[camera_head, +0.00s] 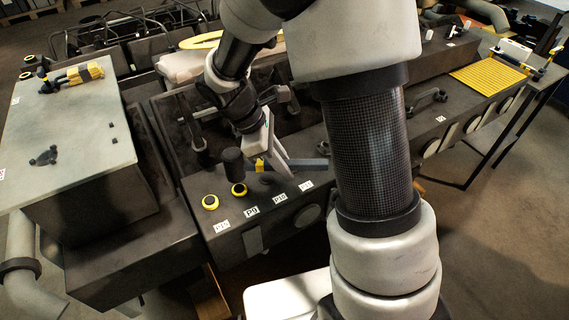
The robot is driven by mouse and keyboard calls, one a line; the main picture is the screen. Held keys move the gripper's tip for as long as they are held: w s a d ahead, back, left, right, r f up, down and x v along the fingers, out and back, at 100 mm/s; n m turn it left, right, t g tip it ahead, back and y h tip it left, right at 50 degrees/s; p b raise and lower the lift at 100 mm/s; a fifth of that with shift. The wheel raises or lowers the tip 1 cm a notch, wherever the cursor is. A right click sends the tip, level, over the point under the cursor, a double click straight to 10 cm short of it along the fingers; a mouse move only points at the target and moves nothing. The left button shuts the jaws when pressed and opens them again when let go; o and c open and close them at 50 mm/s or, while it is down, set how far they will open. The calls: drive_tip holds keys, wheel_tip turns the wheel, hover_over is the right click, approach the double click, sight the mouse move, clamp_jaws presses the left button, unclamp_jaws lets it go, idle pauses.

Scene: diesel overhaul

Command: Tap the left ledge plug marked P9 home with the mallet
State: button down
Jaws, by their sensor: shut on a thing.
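My gripper (283,170) is above the near ledge, its light fingers pointing down and shut on a mallet. The mallet's dark head (232,159) is left of the fingers, and its grey handle (308,162) shows to the right, with a yellow part beside the fingers. The P9 plug (239,189), a yellow ring with a dark centre, is in the ledge behind the label P9 (251,212). The mallet head appears just above and behind this plug; I cannot tell whether they touch. A similar yellow-ringed plug (210,202) is to its left.
The dark ledge (262,234) carries more small labels to the right. A grey-topped cabinet (70,130) with a yellow tool (85,73) stands at left. A yellow ribbed mat (487,78) lies at far right. My arm hides the ledge's middle.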

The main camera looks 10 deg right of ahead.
wheel_tip(320, 180, down, 6)
drive_tip(key=b, duration=0.4)
drive_tip(key=shift+f, duration=0.1)
drive_tip(key=r+p, duration=0.2)
drive_tip(key=r, duration=0.1)
drive_tip(key=r+p, duration=0.1)
drive_tip(key=p, duration=0.1)
drive_tip(key=shift+d+r, duration=0.25)
drive_tip(key=shift+r, duration=0.05)
drive_tip(key=shift+w+a+r+h+p, duration=0.1)
drive_tip(key=shift+a+r+h+p, duration=0.15)
drive_tip(key=shift+r+h+p, duration=0.35)
drive_tip(key=shift+r, duration=0.1)
